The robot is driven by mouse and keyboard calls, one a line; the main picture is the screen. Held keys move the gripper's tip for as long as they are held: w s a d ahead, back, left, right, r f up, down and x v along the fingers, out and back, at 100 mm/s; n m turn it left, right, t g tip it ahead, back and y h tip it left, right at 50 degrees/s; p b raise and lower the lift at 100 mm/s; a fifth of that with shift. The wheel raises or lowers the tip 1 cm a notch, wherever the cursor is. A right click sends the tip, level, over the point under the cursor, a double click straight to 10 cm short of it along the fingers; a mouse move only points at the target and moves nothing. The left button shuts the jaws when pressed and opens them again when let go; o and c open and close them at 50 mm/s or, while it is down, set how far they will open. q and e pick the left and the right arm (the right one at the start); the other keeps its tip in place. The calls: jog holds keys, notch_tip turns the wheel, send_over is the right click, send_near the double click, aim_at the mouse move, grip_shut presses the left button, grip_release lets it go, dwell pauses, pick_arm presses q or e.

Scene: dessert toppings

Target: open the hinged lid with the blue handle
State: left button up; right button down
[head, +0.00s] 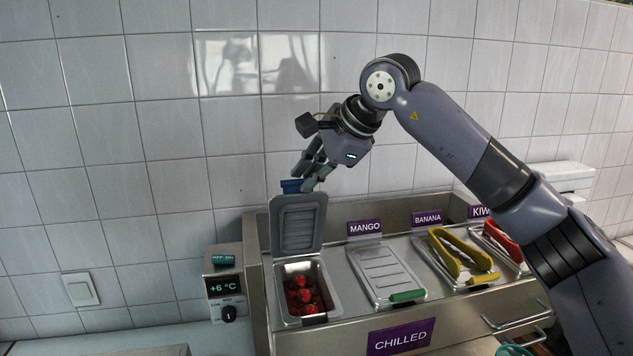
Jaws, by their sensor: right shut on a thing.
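The hinged lid (298,224) stands raised, close to upright, at the back of its container in the chilled unit. Its blue handle (290,186) is at the top edge of the lid. My right gripper (309,183) is at that handle and shut on it; the fingers partly cover it. The open container (326,318) below shows red strawberries (303,294) inside. My left gripper is not in view.
A lid with a green handle (407,295) is closed at the mango label (366,227). Yellow tongs (460,258) and red tongs (497,238) lie to the right. A temperature control box (226,287) stands at left. The tiled wall (150,120) is close behind.

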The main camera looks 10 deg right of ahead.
jog(key=w+f+p, duration=0.1)
jog(key=w+p, duration=0.2)
jog(key=w, duration=0.4)
jog(key=shift+w+p, duration=0.15)
jog(key=shift+p, duration=0.2)
jog(key=c, duration=2)
grip_release()
jog(key=o, duration=0.3)
jog(key=shift+w+a+f, duration=0.1)
jog(key=shift+w+f, duration=0.05)
jog(key=shift+w, duration=0.3)
jog(key=shift+o, duration=0.2)
jog(key=v, duration=1.2)
jog(key=shift+r, duration=0.2)
